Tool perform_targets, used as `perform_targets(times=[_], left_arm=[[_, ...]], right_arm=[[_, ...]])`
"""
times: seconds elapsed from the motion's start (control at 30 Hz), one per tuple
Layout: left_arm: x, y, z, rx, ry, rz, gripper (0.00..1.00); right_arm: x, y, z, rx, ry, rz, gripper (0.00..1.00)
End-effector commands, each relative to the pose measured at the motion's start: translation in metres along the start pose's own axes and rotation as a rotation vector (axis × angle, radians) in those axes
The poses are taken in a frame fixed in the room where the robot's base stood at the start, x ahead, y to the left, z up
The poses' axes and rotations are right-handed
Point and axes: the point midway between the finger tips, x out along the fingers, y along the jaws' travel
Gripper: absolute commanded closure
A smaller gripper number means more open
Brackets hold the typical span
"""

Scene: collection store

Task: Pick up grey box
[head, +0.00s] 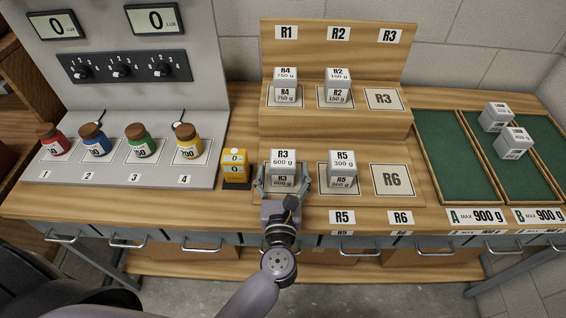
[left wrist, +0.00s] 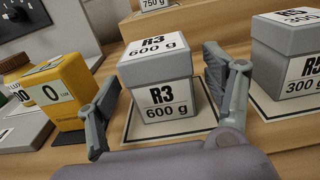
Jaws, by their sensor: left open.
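Several grey boxes with white labels are in view. The grey box marked R3 600 g (head: 283,161) stands on a white square on the lower wooden step. It also shows in the left wrist view (left wrist: 157,82), upright. My left gripper (head: 283,184) is open, with one finger on each side of this box; in the left wrist view (left wrist: 165,105) gaps show between fingers and box. The box R5 300 g (head: 342,163) stands to its right. Boxes R4 750 g (head: 285,80) and R2 150 g (head: 338,80) stand on the upper step. My right gripper is not seen.
A yellow meter (head: 235,165) stands close left of the left gripper. Several coloured jars (head: 137,140) stand on a grey panel further left. Two grey boxes (head: 512,142) lie at the green trays (head: 450,155) on the right. Squares R3 (head: 384,99) and R6 (head: 393,180) are bare.

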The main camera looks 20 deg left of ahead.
Motion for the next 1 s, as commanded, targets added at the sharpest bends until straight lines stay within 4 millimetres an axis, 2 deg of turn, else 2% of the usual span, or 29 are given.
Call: perform_targets(times=[0.03, 0.13, 0.43, 1.0], left_arm=[[0.009, -0.001, 0.003, 0.001, -0.002, -0.001, 0.25], [0.02, 0.0, 0.002, 0.002, -0.001, -0.001, 0.25], [0.024, 0.0, -0.001, 0.001, 0.001, -0.001, 0.25], [0.023, 0.0, 0.0, 0.0, 0.001, -0.001, 0.63]], right_arm=[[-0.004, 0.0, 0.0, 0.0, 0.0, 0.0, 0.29], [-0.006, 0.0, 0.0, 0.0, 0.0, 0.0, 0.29], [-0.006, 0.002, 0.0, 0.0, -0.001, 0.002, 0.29], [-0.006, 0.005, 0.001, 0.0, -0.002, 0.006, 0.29]])
